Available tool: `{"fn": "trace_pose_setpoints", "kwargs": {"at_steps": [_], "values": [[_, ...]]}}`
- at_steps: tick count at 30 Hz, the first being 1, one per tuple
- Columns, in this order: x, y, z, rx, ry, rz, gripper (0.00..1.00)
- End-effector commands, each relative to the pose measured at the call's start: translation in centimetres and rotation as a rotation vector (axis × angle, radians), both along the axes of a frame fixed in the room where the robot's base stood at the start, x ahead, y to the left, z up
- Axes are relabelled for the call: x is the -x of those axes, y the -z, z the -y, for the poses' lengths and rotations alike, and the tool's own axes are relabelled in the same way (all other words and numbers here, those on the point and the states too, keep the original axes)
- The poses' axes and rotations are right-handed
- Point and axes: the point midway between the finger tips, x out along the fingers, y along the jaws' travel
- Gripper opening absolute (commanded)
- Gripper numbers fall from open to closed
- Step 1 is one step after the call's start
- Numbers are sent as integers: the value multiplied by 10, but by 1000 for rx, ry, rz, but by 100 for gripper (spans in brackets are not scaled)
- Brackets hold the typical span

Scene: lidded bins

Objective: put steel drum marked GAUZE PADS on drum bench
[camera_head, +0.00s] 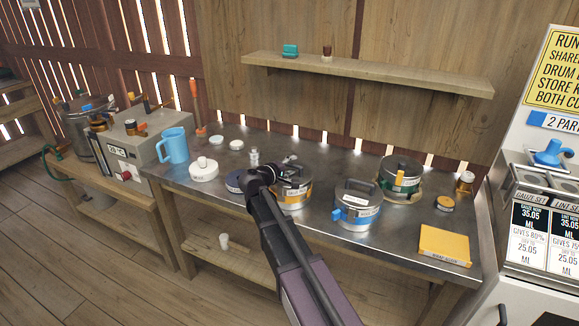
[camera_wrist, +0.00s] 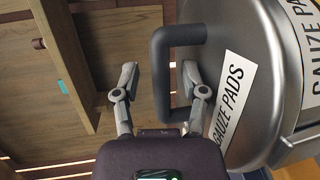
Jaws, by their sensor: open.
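The steel drum marked GAUZE PADS fills the right of the wrist view (camera_wrist: 240,60), with its name on the lid and again on the side. Its dark lid handle (camera_wrist: 163,95) lies between the two fingers of my open gripper (camera_wrist: 160,72); I cannot tell whether they touch it. In the head view my gripper (camera_head: 276,170) is over the drum with a yellow band (camera_head: 294,199), which stands upright on the steel-topped bench (camera_head: 300,238). My gripper and arm hide part of this drum. No sign in view names the drum bench.
A blue-banded drum (camera_head: 357,212) and a green-banded drum (camera_head: 400,182) stand to the right on the steel top. A yellow box (camera_head: 444,246) lies near its front edge. A blue mug (camera_head: 173,146) is at left. A wooden shelf (camera_head: 370,75) hangs above.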

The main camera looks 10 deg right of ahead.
Motion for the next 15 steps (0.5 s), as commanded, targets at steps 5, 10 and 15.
{"fn": "trace_pose_setpoints", "kwargs": {"at_steps": [5,10,15], "values": [[2,-3,-2,0,-1,0,56],[12,-7,-14,0,-1,-1,56],[28,-12,-33,0,-2,-1,56]]}}
